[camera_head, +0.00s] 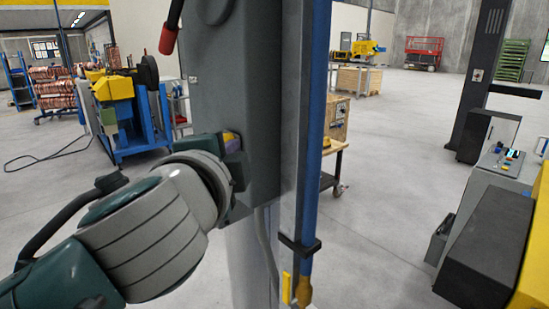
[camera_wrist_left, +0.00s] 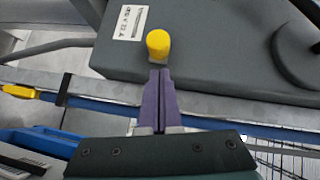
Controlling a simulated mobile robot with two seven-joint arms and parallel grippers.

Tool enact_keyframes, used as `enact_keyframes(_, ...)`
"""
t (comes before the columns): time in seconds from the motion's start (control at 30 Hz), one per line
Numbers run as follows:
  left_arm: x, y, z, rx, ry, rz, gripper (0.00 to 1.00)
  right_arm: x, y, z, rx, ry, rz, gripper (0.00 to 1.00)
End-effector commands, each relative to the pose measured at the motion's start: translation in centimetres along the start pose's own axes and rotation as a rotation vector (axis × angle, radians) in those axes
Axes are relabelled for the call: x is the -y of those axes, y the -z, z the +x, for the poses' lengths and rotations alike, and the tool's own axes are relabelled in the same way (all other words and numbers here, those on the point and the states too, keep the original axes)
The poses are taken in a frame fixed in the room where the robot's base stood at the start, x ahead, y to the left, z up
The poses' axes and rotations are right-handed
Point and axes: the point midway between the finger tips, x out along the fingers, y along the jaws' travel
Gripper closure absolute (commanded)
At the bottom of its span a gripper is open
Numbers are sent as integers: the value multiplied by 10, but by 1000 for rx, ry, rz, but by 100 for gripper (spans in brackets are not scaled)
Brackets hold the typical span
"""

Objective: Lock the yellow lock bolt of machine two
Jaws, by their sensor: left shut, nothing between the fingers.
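The yellow lock bolt (camera_wrist_left: 158,44) is a rounded knob on the face of a dark grey machine box (camera_wrist_left: 215,40) in the left wrist view. My left gripper (camera_wrist_left: 159,73) has its purple fingers shut together and empty. Their tips end right at the knob's lower edge; I cannot tell whether they touch it. In the head view, my left gripper (camera_head: 233,144) is at the side of the tall grey box (camera_head: 236,70), mostly hidden by my wrist. A small bit of yellow shows beside its fingers. My right gripper is not in view.
A blue upright pole (camera_head: 318,100) runs along the grey box, with a black bracket low on it. A red-tipped lever (camera_head: 168,40) sticks out at upper left. A blue-framed yellow machine (camera_head: 130,100) stands behind left. A grey console (camera_head: 500,165) is at right. Open floor lies between.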

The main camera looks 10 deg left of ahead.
Motion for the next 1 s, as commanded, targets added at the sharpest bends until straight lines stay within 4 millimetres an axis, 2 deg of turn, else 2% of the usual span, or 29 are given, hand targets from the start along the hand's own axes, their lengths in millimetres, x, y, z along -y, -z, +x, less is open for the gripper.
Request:
enact_keyframes(0.2, 0, -13, 13, -1, 1, 0, 100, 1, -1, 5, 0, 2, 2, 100)
enact_keyframes(0.63, 1, -16, 16, 0, 1, 1, 100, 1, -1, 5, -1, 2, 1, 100)
enact_keyframes(0.9, 9, -42, 42, 1, 2, 2, 100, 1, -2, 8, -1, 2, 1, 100)
enact_keyframes(1.0, 10, -43, 43, 1, 1, 0, 100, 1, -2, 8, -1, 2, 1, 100)
